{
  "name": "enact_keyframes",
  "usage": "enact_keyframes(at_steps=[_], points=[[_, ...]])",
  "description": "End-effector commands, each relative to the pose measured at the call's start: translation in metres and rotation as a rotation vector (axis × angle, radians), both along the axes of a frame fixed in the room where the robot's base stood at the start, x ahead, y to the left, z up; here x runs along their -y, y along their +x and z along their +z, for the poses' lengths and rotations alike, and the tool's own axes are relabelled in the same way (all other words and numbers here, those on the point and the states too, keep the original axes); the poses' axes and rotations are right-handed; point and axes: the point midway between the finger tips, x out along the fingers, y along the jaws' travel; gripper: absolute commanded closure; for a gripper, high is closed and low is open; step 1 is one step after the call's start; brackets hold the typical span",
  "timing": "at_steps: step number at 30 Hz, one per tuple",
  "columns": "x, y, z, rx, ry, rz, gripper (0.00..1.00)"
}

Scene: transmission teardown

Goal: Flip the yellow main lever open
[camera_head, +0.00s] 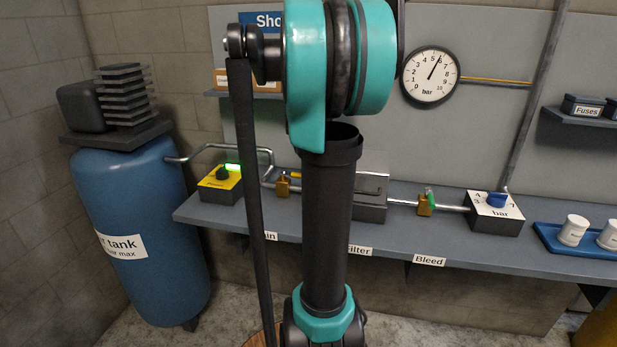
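A brass valve body (283,187) sits on the pipe above a shelf label ending in "in" (270,236), whose start is behind my arm. My arm stands large in the middle and covers part of the pipe and bench. My gripper is not in view.
A yellow box with a black knob and green light (220,180) stands left on the bench (400,245). A brass valve with a green lever (426,203), a regulator box with a blue knob (495,212) and a blue tray (546,238) are right. A gauge (430,77) hangs above.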

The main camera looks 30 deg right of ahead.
Motion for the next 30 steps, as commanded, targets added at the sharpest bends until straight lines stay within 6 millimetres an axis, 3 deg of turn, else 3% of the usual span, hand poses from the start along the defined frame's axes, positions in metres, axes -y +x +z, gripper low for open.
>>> enact_keyframes(at_steps=[15,30], points=[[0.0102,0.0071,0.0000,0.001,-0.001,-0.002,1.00],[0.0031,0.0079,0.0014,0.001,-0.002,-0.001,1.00]])
